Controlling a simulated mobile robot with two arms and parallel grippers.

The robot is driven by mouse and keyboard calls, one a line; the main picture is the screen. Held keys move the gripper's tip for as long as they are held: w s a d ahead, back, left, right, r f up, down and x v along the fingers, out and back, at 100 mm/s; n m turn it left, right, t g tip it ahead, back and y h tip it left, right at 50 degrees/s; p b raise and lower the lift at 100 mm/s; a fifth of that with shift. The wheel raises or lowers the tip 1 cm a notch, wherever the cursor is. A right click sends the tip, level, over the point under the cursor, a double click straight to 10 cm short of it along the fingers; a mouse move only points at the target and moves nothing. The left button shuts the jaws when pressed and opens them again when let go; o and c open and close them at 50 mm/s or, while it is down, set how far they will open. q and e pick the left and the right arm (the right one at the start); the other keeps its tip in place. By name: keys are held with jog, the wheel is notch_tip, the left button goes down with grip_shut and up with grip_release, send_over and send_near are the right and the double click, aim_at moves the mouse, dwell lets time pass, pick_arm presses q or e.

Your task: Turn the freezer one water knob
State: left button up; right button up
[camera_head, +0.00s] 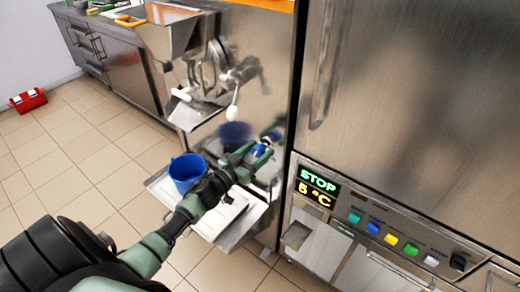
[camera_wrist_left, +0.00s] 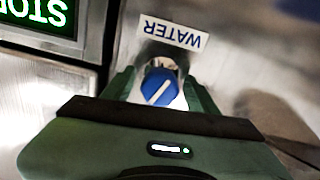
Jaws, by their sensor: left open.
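The water knob (camera_head: 259,151) is a small blue knob on the metal front of the batch freezer (camera_head: 262,60). In the left wrist view the blue knob (camera_wrist_left: 160,87) shows a white line running diagonally across it, below a WATER label (camera_wrist_left: 172,32) that appears upside down. My left gripper (camera_head: 256,152) is at the knob, with its green fingers on either side of it. In the left wrist view the open fingers (camera_wrist_left: 160,92) flank the knob; I cannot tell whether they touch it. My right gripper is not in view.
A blue bucket (camera_head: 187,172) stands on the metal shelf (camera_head: 160,184) beside my left arm. A control panel (camera_head: 390,235) with a STOP display (camera_head: 318,181) and coloured buttons is to the right. A red toolbox (camera_head: 28,100) sits on the tiled floor at far left.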

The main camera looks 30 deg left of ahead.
pick_arm(q)
jog(key=shift+w, duration=0.3)
grip_shut()
